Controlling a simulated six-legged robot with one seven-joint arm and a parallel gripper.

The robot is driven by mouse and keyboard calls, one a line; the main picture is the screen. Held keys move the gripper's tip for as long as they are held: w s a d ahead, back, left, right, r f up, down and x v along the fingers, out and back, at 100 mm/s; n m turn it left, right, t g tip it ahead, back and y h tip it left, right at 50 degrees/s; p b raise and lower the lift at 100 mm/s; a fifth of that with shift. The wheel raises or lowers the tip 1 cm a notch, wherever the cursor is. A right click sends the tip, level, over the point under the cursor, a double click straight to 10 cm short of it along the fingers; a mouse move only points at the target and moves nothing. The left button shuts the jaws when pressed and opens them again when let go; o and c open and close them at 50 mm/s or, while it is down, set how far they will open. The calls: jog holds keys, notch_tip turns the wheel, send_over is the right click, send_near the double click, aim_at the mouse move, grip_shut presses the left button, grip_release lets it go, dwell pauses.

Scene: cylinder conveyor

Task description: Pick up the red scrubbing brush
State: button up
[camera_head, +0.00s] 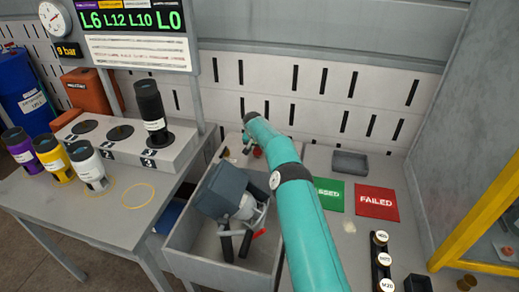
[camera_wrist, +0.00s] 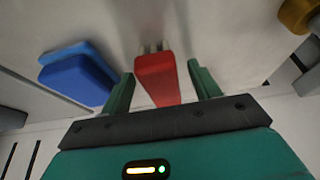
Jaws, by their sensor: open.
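In the wrist view, the red scrubbing brush (camera_wrist: 157,78) lies between the two green fingers of my gripper (camera_wrist: 162,82). Its red body points towards the palm, and pale bristles show at its far end. The fingers are open, with a visible gap on each side of the brush. In the head view, my teal arm reaches over the grey bin. Small red patches show in the bin and behind the arm; I cannot tell which is the brush.
A blue object (camera_wrist: 78,72) lies just left of the left finger in the wrist view. An orange-brown part (camera_wrist: 296,15) is at the upper right. In the head view, the grey bin (camera_head: 181,241) has raised walls. A red FAILED mat (camera_head: 377,203) lies to the right.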

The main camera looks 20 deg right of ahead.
jog(key=c, duration=1.1)
jog(key=shift+r, duration=0.1)
notch_tip(320, 180, up, 3)
jog(key=shift+r, duration=0.15)
jog(key=s+a+r, duration=0.6)
jog(key=s, duration=0.1)
jog(key=s+a+r, duration=0.3)
jog(key=shift+s+a+r, duration=0.1)
jog(key=shift+s+r, duration=0.2)
